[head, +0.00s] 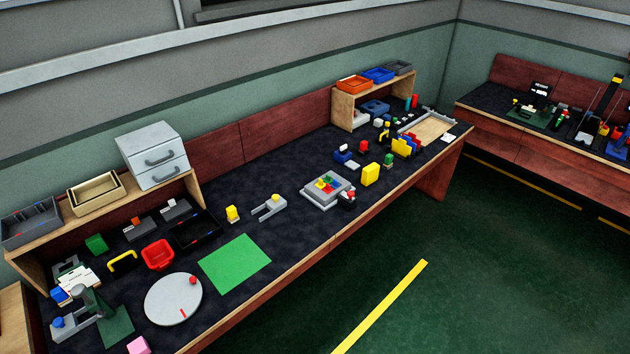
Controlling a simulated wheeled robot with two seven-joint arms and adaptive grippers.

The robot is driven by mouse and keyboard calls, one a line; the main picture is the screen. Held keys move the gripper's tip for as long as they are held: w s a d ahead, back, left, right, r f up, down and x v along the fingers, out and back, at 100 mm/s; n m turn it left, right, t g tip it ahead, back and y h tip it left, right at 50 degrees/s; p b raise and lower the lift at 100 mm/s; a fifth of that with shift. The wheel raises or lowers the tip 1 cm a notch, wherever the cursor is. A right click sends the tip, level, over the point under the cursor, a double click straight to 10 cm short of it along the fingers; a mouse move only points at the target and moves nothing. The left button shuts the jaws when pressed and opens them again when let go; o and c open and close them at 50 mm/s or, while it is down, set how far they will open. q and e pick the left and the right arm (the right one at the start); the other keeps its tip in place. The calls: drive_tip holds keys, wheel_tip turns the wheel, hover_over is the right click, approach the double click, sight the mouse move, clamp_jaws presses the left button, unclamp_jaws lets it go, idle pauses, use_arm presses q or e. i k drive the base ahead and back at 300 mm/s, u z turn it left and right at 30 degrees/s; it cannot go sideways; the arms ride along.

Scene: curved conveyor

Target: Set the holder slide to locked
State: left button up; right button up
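I cannot tell for certain which item is the holder slide. A grey forked fixture (268,208) with a yellow piece on it lies on the dark bench top near the middle. Two small grey units with white tops stand at the back left: one unit (139,229) has an orange part, the other (175,210) a red part. A grey square fixture (328,190) with coloured blocks on top sits right of the forked one. Slide positions are too small to read. Neither of my grippers is in view.
A white turntable (173,300), green mat (235,263), red bin (158,255) and black tray (197,232) occupy the left bench. A drawer cabinet (152,155) stands on a wooden shelf. A yellow block (370,174) lies near the front edge. Green floor is clear in front.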

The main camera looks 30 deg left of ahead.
sight(349, 196)
drive_tip(key=u, duration=0.8)
drive_tip(key=i, duration=0.8)
drive_tip(key=u, duration=0.85)
